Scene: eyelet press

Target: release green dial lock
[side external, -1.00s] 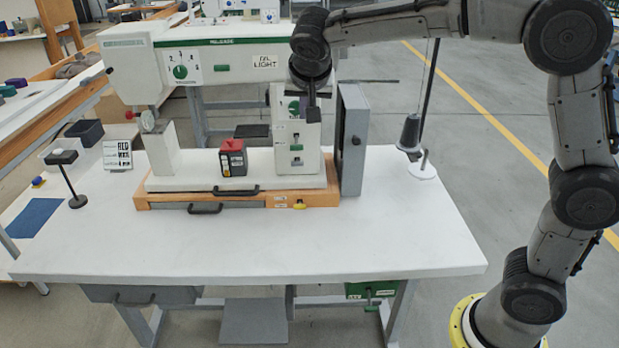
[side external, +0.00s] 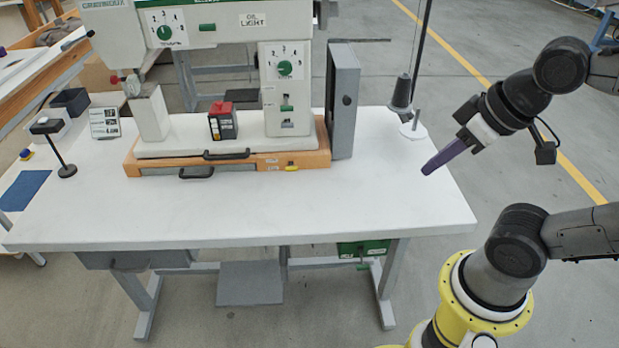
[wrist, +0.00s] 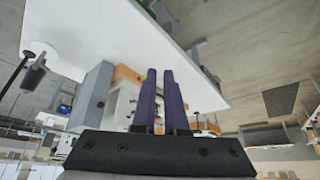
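The white press carries two green dials. One green dial (side external: 285,68) is on its upright column, and another (side external: 164,32) is on its upper arm, near the left end. My gripper (side external: 426,171) is above the right end of the table, pointing down-left, well apart from the press. In the wrist view, its purple fingers (wrist: 160,73) stand a little apart with nothing between them.
A grey panel (side external: 343,100) stands right of the column. A thread cone stand (side external: 401,95) is between the press and my gripper. A red-topped black box (side external: 222,122) sits on the press base. The white table's front (side external: 300,215) is clear.

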